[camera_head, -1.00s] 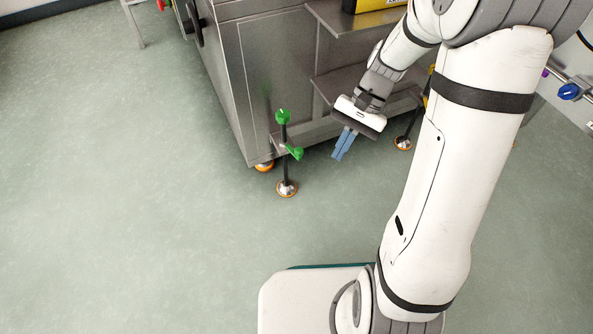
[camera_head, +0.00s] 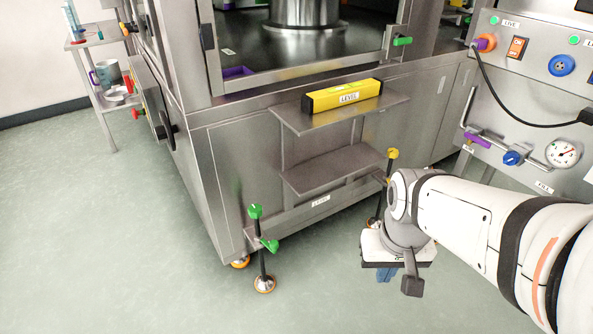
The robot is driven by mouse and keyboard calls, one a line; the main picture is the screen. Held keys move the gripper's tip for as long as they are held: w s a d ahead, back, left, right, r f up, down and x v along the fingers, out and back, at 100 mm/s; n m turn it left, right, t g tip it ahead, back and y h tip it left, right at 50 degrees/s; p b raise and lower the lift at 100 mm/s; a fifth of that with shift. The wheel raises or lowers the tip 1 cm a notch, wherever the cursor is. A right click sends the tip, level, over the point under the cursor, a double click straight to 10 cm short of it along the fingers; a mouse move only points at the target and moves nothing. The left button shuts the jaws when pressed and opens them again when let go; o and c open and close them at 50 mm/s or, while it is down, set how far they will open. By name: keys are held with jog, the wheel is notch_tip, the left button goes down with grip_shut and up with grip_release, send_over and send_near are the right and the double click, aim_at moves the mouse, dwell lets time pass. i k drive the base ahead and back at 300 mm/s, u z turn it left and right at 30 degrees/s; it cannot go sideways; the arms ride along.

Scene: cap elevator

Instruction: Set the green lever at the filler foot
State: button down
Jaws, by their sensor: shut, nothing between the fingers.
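The green lever (camera_head: 269,245) sits partway up a dark threaded post at the near left corner of the steel machine.
A second post with a yellow knob (camera_head: 392,154) stands behind my wrist. A yellow level (camera_head: 342,96) lies on the upper steel shelf (camera_head: 300,122). A panel with a gauge (camera_head: 562,153) and purple and blue valves is at right. The floor (camera_head: 110,250) at left is clear.

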aim_at(273, 245)
jog(key=z, duration=1.25)
jog(key=k, duration=1.75)
jog(key=u, duration=1.1)
jog(key=i, duration=1)
jog(key=u, duration=0.05)
